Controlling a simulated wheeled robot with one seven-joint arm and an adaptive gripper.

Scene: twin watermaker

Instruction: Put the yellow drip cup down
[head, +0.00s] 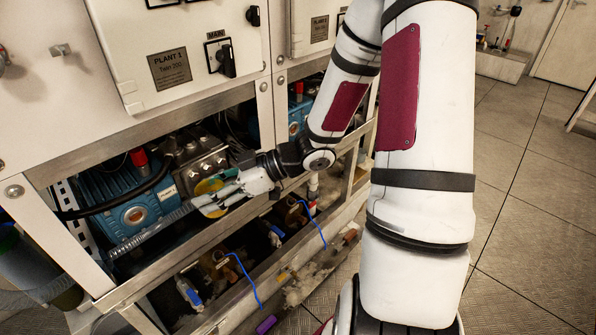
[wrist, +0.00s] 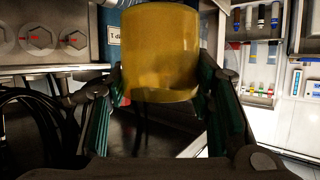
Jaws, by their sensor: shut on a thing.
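The yellow drip cup (wrist: 160,45) fills the upper middle of the wrist view, between the two fingers of my gripper (wrist: 160,85). The fingers are shut on its sides. In the head view only a small yellow patch of the cup (head: 203,187) shows at my gripper (head: 217,192). My gripper reaches into the open bay of the frame, in front of the pump block and beside the blue motor (head: 130,205). I cannot tell whether the cup touches anything beneath it.
The metal pump block (head: 203,160) is close behind my gripper, with hex plugs at left in the wrist view. Black hoses (wrist: 30,120) lie at lower left there. A lower frame rail (head: 225,295), valves and blue cables are below. Open floor (head: 535,190) lies right.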

